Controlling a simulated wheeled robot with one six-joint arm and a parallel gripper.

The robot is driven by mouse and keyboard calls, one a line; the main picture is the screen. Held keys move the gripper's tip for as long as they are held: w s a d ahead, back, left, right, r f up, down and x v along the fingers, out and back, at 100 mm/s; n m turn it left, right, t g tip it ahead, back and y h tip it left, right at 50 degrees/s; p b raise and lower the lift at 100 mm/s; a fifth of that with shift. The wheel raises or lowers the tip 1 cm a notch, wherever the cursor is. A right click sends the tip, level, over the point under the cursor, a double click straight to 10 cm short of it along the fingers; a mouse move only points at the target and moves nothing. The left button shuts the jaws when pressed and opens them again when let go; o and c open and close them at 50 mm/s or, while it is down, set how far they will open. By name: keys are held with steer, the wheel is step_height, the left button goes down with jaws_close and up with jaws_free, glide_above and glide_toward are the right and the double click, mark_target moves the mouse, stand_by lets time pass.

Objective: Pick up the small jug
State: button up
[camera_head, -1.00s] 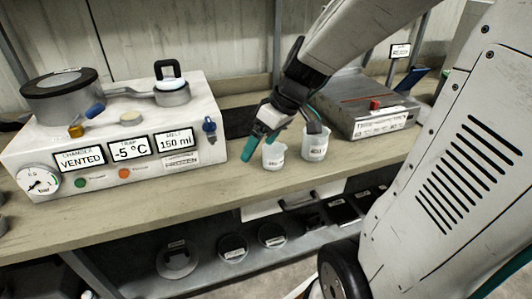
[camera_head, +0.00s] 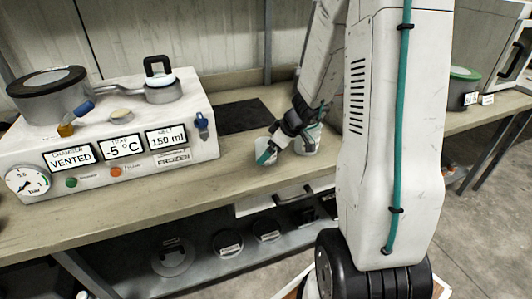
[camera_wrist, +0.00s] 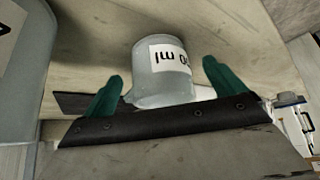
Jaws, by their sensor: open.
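The small jug (camera_wrist: 160,72) is a translucent whitish vessel with a white label reading partly "0 ml", upside down in the wrist view. It stands on the bench between the two teal fingers of my open gripper (camera_wrist: 162,84), with a visible gap to each finger. In the head view the small jug (camera_head: 261,146) is largely covered by a teal finger of my gripper (camera_head: 284,143). Whether any finger touches it there cannot be told. The larger jug (camera_head: 307,147) stands just right of it, partly hidden by my gripper, and fills the left edge of the wrist view (camera_wrist: 22,85).
A white machine (camera_head: 110,150) with displays and a pressure gauge stands left on the bench (camera_head: 150,193). A dark mat (camera_head: 243,117) lies behind the jugs. A green-lidded container (camera_head: 464,88) stands far right. My arm hides the bench right of the larger jug.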

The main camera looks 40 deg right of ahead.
steer(key=shift+w+a+f, duration=0.2)
steer(key=shift+w+f, duration=0.15)
steer(key=shift+f, duration=0.25)
steer(key=c, duration=1.1)
steer(key=shift+r, duration=0.15)
